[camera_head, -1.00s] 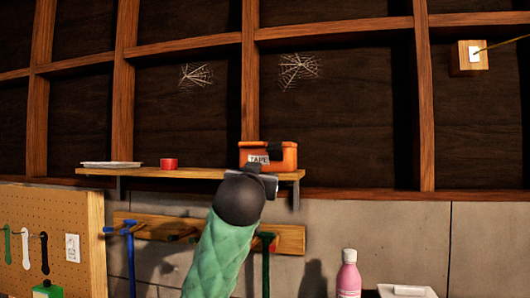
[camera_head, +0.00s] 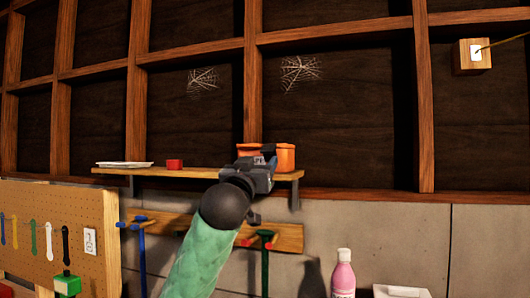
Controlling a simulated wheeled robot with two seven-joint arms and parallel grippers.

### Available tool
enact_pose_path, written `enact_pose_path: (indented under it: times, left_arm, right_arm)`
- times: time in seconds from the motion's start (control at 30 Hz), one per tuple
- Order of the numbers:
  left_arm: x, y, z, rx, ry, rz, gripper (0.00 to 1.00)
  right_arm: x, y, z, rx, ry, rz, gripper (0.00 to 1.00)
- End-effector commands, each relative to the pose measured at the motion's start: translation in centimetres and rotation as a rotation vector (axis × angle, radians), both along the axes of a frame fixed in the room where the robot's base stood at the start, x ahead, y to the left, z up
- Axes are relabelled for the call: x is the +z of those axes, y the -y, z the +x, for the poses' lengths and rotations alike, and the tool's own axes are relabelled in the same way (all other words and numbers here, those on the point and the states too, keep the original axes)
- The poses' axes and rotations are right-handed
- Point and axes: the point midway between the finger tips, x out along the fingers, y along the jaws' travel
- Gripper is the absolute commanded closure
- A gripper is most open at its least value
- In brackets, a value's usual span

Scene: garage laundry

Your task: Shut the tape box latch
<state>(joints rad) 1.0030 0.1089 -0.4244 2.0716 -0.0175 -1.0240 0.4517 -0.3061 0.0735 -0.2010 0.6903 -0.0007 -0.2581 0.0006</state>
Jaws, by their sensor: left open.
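The orange tape box (camera_head: 287,157) stands on the wooden wall shelf (camera_head: 205,172), near its right end. My left gripper (camera_head: 264,167) is raised in front of the box and covers much of its front, including most of its label. The gripper is open. Whether it touches the box cannot be told. The latch is hidden behind the gripper. My right gripper is not in view.
A red cup-like item (camera_head: 174,164) and a flat white dish (camera_head: 124,164) sit left on the shelf. Below are a tool rail (camera_head: 290,238), a pegboard (camera_head: 65,215) and a pink bottle (camera_head: 343,275).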

Motion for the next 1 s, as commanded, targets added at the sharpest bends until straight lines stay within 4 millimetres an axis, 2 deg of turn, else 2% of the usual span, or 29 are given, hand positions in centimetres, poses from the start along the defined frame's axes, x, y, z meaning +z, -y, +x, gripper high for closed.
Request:
enact_pose_path:
  times: [0.07, 0.13, 0.3, 0.5, 0.93, 1.0]
  left_arm:
    - [0.7, 0.2, 0.8, 0.001, -0.002, 0.001, 0.42]
    - [1.0, 0.4, 1.5, 0.003, -0.002, 0.002, 0.42]
    - [2.1, 1.1, 3.6, 0.001, -0.002, 0.001, 0.42]
    - [2.5, 1.7, 5.3, 0.002, -0.001, 0.002, 0.42]
    - [2.6, 1.9, 5.9, 0.002, 0.000, 0.002, 0.42]
    - [2.6, 1.9, 5.9, 0.002, 0.000, 0.002, 0.56]
  right_arm:
    - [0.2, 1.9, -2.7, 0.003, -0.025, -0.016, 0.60]
    - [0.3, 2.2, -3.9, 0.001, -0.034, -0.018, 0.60]
    - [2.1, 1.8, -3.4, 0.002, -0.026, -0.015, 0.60]
    - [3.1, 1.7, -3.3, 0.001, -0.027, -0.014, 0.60]
    - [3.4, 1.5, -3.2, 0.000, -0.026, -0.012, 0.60]
    - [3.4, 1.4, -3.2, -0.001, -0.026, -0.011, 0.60]
